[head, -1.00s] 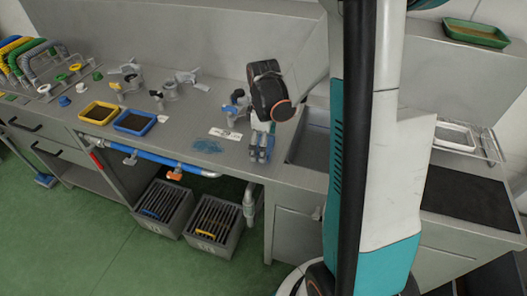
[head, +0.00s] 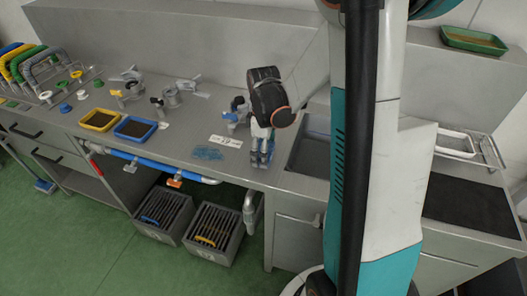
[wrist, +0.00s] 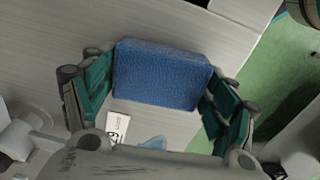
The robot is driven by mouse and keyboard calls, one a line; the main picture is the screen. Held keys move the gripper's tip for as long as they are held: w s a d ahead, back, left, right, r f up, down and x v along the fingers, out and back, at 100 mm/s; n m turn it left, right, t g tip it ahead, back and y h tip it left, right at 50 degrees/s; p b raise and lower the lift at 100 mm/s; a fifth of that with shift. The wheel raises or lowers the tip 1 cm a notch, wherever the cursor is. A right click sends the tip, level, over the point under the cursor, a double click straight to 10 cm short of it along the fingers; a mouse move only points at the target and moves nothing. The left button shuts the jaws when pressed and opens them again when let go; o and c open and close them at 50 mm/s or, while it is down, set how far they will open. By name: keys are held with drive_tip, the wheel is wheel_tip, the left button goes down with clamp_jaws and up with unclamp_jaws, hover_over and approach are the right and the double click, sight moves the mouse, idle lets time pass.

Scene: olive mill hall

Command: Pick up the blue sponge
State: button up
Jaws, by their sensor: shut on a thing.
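The blue sponge (wrist: 162,75) is a rough-textured block between the green-padded fingers of my gripper (wrist: 158,92) in the wrist view. One finger is at its left end and one at its right end, and the gripper is shut on it. In the head view my gripper (head: 262,155) points down at the front edge of the steel counter (head: 185,165), left of the sink. There the sponge is mostly hidden by the fingers. I cannot tell whether it touches the counter.
A white label card (head: 225,141) and a blue patch (head: 208,153) lie left of my gripper. A valve-like fitting (head: 236,114) stands close behind it. The yellow tray (head: 84,125) and blue tray (head: 118,134) are further left. The sink basin (head: 308,155) is to the right.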

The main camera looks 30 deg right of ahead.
wheel_tip(320, 180, up, 19)
drive_tip(key=p, duration=0.6)
drive_tip(key=shift+r, duration=0.1)
drive_tip(key=o, duration=0.3)
drive_tip(key=c, duration=0.3)
drive_tip(key=shift+c, duration=0.3)
